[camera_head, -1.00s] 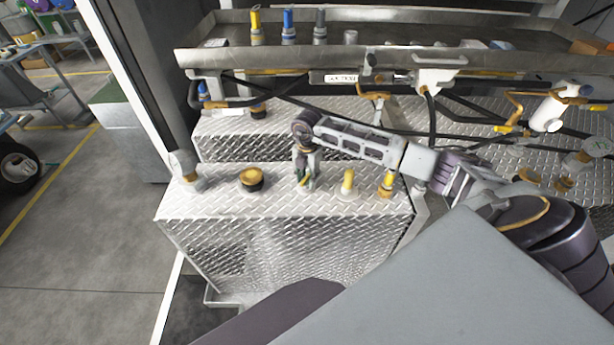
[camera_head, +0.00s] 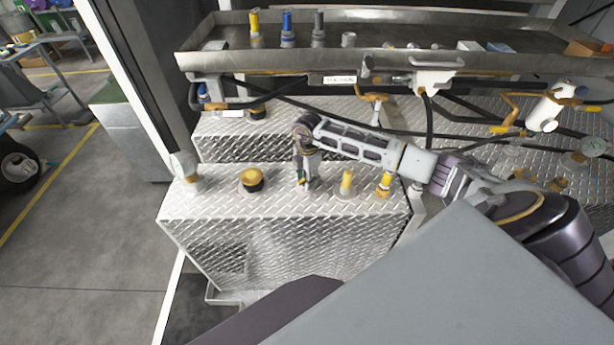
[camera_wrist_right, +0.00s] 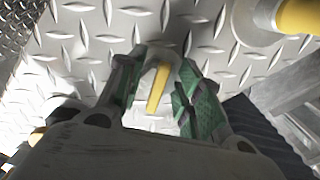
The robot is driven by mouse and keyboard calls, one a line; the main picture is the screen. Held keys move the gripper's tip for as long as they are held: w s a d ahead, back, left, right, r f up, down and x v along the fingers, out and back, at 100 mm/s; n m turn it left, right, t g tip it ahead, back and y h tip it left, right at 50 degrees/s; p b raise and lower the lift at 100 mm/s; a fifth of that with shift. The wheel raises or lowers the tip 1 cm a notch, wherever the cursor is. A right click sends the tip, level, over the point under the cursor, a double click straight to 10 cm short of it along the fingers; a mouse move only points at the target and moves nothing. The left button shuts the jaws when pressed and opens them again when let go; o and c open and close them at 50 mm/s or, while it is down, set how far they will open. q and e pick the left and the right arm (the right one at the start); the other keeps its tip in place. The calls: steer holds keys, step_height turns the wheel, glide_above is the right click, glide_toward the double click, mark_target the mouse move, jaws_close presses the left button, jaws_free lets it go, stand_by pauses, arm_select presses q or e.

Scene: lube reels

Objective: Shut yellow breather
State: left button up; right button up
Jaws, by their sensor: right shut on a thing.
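My right gripper (camera_head: 302,182) points down at a small fitting on the near tank top. In the right wrist view, its green-padded fingers (camera_wrist_right: 166,100) stand on both sides of a narrow yellow handle (camera_wrist_right: 157,92), which I take for the yellow breather. The gripper is shut on it. A pale round part shows around the handle's far end. The fingers hide most of this fitting in the head view, so I cannot tell how far it is turned. My left gripper is not in view.
The tank top (camera_head: 225,207) also bears a yellow-and-black cap (camera_head: 251,180) to the left and two yellow-topped fittings (camera_head: 347,182) (camera_head: 385,183) close to the right. A metal tray (camera_head: 220,63) with coloured nozzles runs behind, with hoses below it.

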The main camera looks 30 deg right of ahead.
steer(key=shift+s+m, duration=0.1)
steer(key=shift+m, duration=0.7)
steer(key=shift+p, duration=0.4)
steer(key=shift+s+r+m+p, duration=0.1)
steer(key=shift+m+p, duration=0.35)
steer(key=shift+m, duration=0.55)
steer(key=shift+s+a+m+p, duration=0.1)
steer(key=shift+m+p, duration=0.9)
steer(key=shift+m, duration=0.8)
steer(key=o, duration=1.1)
